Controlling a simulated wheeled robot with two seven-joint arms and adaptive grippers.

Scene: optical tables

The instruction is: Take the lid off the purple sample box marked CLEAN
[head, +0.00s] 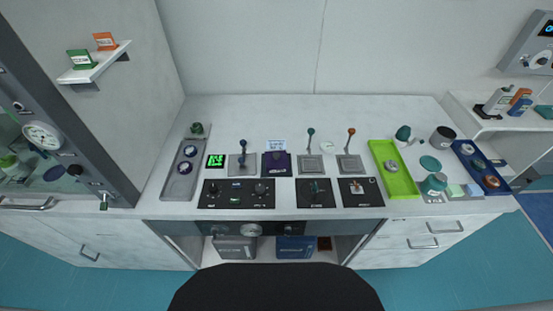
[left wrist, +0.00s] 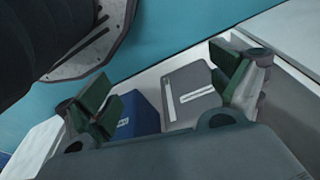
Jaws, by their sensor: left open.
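A dark purple square item (head: 277,164) lies on the worktop at the middle, behind the black control panels. It is the only purple box-like thing I make out there. Its marking is too small to read, and I cannot tell whether a lid is on it. My left gripper (left wrist: 168,90) shows only in the left wrist view, open and empty, its green-padded fingers wide apart. Beyond its fingers are a grey box (left wrist: 192,95) with a white label and a blue box (left wrist: 140,115). Neither gripper shows in the head view.
The grey box (head: 235,249) and blue box (head: 295,247) also show in the shelf under the worktop. Levers (head: 311,140) stand beside the purple item. A grey tray (head: 171,188) is left, a lime tray (head: 399,186) and blue tray (head: 502,184) right. The back worktop is clear.

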